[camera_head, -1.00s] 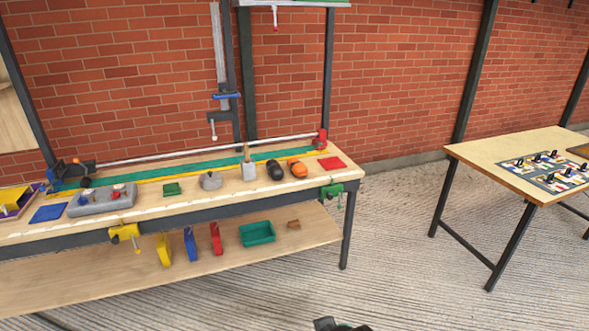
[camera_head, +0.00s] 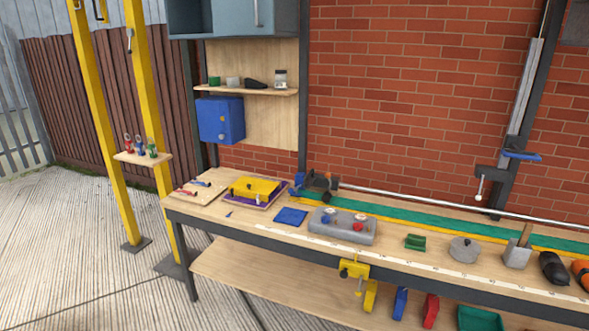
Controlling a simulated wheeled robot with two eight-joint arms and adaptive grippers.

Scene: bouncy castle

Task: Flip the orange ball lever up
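I cannot make out a lever with an orange ball for certain. An orange and black rounded thing (camera_head: 581,270) sits on the workbench (camera_head: 420,262) at the right edge, partly cut off; I cannot tell whether it is a lever. A grey block (camera_head: 342,232) on the bench carries small red and blue knobs and round light tops. A small shelf (camera_head: 143,158) on the yellow frame at left holds small red, blue and green upright pieces. Neither of my grippers is in view.
A yellow case (camera_head: 254,187), a blue mat (camera_head: 291,216), a green piece (camera_head: 415,242) and a grey round pot (camera_head: 463,249) lie on the bench. A yellow clamp (camera_head: 354,270) hangs from its front edge. A blue box (camera_head: 221,119) hangs behind. The floor at left is clear.

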